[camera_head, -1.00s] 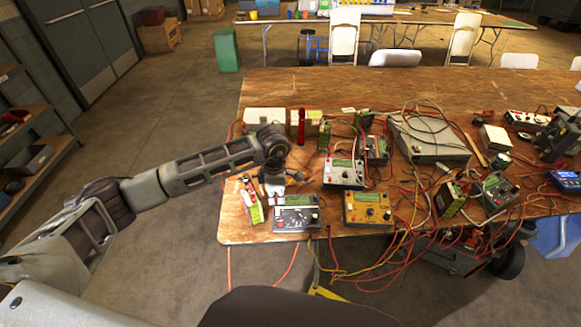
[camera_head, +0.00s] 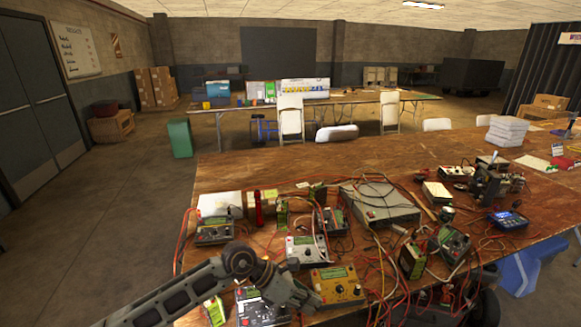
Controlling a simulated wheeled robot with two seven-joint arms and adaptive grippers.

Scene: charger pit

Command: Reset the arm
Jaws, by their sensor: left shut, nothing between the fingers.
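My left arm (camera_head: 185,292) comes in from the lower left, over the near left corner of the wooden table (camera_head: 300,172). My left gripper (camera_head: 312,299) is shut and empty. It points right and down, in front of a black-faced meter (camera_head: 262,312) and next to a yellow meter (camera_head: 338,285). I cannot tell whether it touches either one. My right gripper is not in view.
The table holds several meters, tangled red and yellow wires (camera_head: 385,262), a large grey box (camera_head: 380,203) and a blue device (camera_head: 506,220). Chairs (camera_head: 291,117) stand behind it. A green bin (camera_head: 180,138) stands on open floor at left.

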